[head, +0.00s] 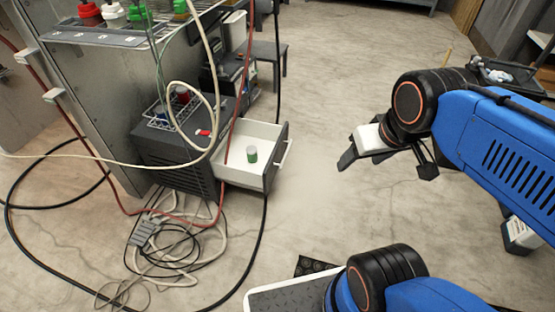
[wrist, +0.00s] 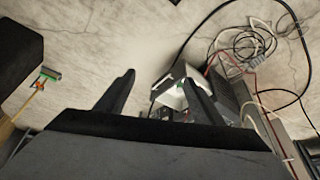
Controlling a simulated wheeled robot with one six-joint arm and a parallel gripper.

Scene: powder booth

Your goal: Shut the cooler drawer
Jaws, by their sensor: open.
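The cooler (head: 185,155) is a dark grey box on the floor left of centre in the head view. Its white-lined drawer (head: 277,152) stands pulled out to the right, with a pale handle (head: 284,153) on its dark front. A green and white container (head: 252,154) stands in the drawer. My gripper (head: 346,160) is to the right of the drawer front, apart from it. In the wrist view my gripper (wrist: 160,85) has its two fingers spread, with nothing held. The drawer (wrist: 168,92) shows there partly hidden behind the right finger.
A wire rack (head: 158,118) sits on the cooler. Coiled cables (head: 185,238) and a power strip (head: 142,231) lie on the floor. A shelf with colored-lid jars (head: 115,38) is above. Floor right of the drawer is clear.

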